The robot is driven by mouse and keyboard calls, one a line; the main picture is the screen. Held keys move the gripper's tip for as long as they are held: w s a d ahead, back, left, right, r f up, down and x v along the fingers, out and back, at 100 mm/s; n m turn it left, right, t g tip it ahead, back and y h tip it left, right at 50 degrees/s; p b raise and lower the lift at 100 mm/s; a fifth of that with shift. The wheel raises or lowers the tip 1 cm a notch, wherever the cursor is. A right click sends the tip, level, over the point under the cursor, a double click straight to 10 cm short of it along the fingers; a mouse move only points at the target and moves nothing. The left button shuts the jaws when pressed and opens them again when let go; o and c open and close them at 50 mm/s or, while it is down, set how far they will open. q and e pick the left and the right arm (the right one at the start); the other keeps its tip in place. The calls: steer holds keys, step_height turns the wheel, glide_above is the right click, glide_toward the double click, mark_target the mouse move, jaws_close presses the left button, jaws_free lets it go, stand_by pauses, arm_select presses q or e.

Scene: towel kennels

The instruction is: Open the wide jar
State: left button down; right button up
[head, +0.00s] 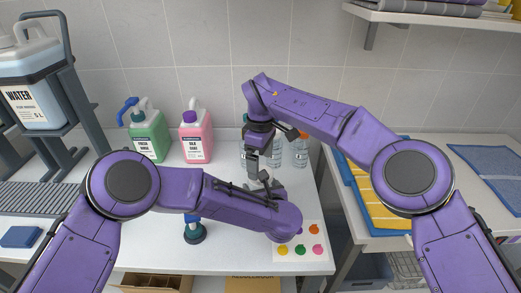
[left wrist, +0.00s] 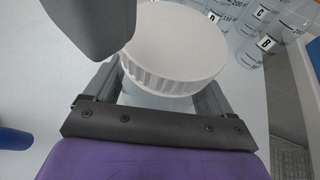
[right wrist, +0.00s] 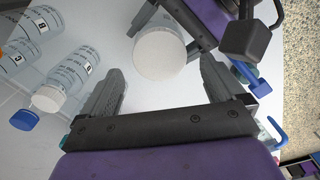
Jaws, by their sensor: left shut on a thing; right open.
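The wide jar has a broad white ribbed lid (left wrist: 175,45) on a clear body. In the left wrist view the body stands between the fingers of my left gripper (left wrist: 155,98), which is shut on it below the lid. The lid (right wrist: 160,53) also shows from above in the right wrist view, between the spread fingers of my right gripper (right wrist: 163,72). The right gripper is open; I cannot tell whether its fingers touch the lid. In the head view my right gripper (head: 263,158) is above my left gripper, and the arms mostly hide the jar.
Clear labelled bottles (head: 300,150) stand close behind the grippers. A green jug (head: 148,135) and a pink jug (head: 195,140) stand at the back. A teal-based object (head: 193,232) is beside my left forearm. A colour-dot card (head: 302,248) lies front right. A water canister (head: 35,85) sits on a stand.

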mark_target(261, 167)
steer(key=shift+f, duration=1.55)
steer(key=shift+c, duration=0.3)
